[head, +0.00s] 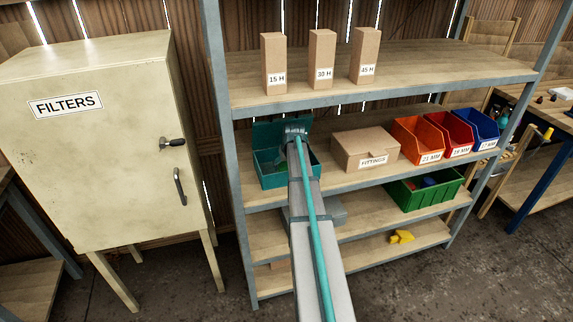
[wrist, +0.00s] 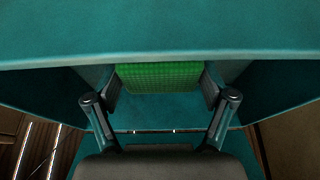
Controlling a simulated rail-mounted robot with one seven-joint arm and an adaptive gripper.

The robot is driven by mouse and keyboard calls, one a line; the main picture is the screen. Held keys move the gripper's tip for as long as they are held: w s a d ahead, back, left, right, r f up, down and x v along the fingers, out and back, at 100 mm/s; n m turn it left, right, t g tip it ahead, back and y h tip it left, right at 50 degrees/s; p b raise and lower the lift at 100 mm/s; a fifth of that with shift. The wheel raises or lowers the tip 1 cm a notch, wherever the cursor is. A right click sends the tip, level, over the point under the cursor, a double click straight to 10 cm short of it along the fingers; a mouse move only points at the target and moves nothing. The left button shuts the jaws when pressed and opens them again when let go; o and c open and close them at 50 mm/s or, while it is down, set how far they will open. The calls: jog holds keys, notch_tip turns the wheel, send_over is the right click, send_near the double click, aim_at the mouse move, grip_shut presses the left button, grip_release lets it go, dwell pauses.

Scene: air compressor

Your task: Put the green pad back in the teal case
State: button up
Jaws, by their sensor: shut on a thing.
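The teal case (head: 268,183) stands open on the middle shelf, its lid raised at the back. It also fills much of the wrist view (wrist: 160,28). My gripper (head: 296,134) is at the case, and my arm hides part of the case's right side in the head view. In the wrist view my gripper (wrist: 160,86) is shut on the green pad (wrist: 160,75), one finger at each side edge.
A cardboard FITTINGS box (head: 365,148) stands right of the case, then orange (head: 417,139), red (head: 452,133) and blue (head: 478,128) bins. A shelf with three upright boxes (head: 322,60) is above. The FILTERS cabinet (head: 95,150) stands left.

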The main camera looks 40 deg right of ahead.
jog(key=shift+f, duration=0.35)
jog(key=shift+f, duration=0.1)
jog(key=o, duration=1)
jog(key=shift+c, duration=0.2)
jog(key=shift+r, duration=0.25)
jog(key=b+v, duration=0.2)
jog(key=v, duration=0.5)
jog(key=shift+s, duration=0.15)
jog(key=shift+s+r, duration=0.1)
jog(key=shift+r, duration=0.05)
